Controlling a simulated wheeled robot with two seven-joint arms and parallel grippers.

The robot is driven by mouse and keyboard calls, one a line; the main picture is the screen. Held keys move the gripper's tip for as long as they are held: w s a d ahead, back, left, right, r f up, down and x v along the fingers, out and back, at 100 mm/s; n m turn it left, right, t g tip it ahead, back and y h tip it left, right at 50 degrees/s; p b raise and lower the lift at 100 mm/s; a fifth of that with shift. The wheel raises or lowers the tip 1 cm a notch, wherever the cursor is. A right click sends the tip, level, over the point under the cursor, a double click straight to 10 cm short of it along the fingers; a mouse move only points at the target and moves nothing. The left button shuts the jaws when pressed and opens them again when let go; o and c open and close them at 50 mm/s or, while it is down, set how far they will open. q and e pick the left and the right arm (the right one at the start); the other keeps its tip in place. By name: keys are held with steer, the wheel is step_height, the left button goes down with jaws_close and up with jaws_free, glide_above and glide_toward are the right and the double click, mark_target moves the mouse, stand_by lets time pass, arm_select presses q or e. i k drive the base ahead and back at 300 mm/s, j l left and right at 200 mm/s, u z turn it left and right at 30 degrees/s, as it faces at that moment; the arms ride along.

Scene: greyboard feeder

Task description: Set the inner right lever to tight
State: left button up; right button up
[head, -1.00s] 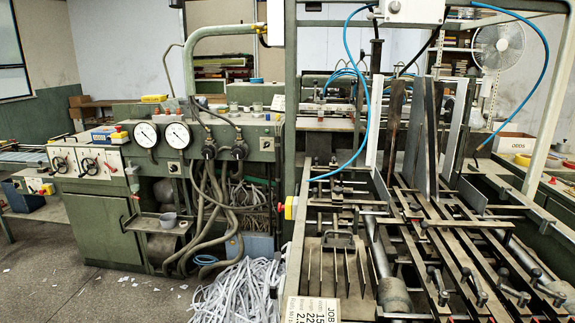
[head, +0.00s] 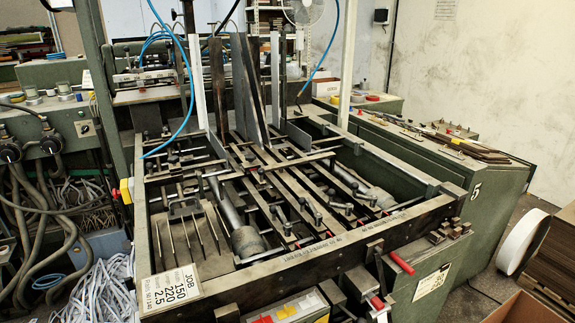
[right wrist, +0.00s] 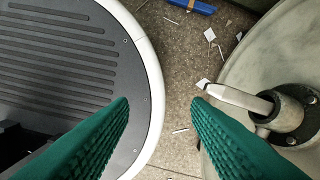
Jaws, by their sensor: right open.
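The feeder bed (head: 300,255) fills the middle of the head view, with long diagonal rails across it. Several small clamp levers with dark knobs stand near the front ends of these rails, one of them a lever (head: 318,217). They are small, and I cannot tell which is the inner right lever or whether it is tight. My right gripper (right wrist: 160,103) shows in the right wrist view with its green ribbed fingers apart and nothing between them, above the floor. It is away from the bed levers, which do not show in that view. My left gripper is not in view.
A job card (head: 170,289) sits at the bed's front left corner. A red-handled lever (head: 401,263) projects at the front. A cardboard box (head: 525,308) stands at lower right. Scraps and a blue object (right wrist: 192,5) lie on the floor (right wrist: 180,75).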

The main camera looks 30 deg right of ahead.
mark_target(347, 207)
steer(key=z, duration=1.4)
